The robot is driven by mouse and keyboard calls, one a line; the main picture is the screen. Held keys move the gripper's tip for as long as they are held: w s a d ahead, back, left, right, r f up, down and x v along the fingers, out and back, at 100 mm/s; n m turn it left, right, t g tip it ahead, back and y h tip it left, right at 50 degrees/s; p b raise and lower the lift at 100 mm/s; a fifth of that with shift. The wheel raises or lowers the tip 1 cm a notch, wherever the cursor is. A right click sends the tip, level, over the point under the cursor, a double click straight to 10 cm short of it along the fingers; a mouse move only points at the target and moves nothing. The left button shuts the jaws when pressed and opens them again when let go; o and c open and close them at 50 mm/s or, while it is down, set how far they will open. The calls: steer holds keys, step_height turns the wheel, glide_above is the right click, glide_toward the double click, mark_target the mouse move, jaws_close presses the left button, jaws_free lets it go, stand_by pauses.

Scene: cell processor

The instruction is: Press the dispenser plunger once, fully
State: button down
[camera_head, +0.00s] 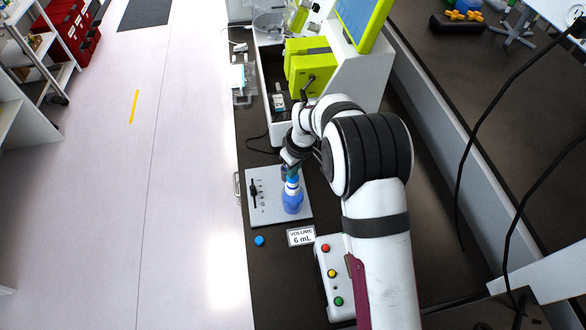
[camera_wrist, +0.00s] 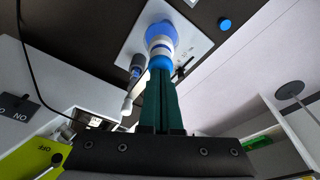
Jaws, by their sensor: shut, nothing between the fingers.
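The dispenser is a blue bottle (camera_head: 292,202) with a white collar and a light blue plunger top (camera_head: 291,180), upright on a pale plate (camera_head: 265,212). My gripper (camera_head: 288,172) is shut and empty, pointing down at the plunger top. In the wrist view the dark green fingers (camera_wrist: 161,78) are together, and their tips meet or nearly meet the blue plunger top (camera_wrist: 160,62). I cannot tell whether they touch. The bottle (camera_wrist: 161,32) shows beyond them. The fingers hide part of the plunger.
A black slider (camera_head: 253,192) is on the plate's left side. A blue cap (camera_head: 259,241) and a "VOLUME 6 mL" sign (camera_head: 301,237) lie in front. A button box (camera_head: 332,275) stands at front right. A green machine (camera_head: 308,68) stands behind.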

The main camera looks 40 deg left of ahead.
steer(key=shift+r, duration=2)
step_height(320, 180, up, 5)
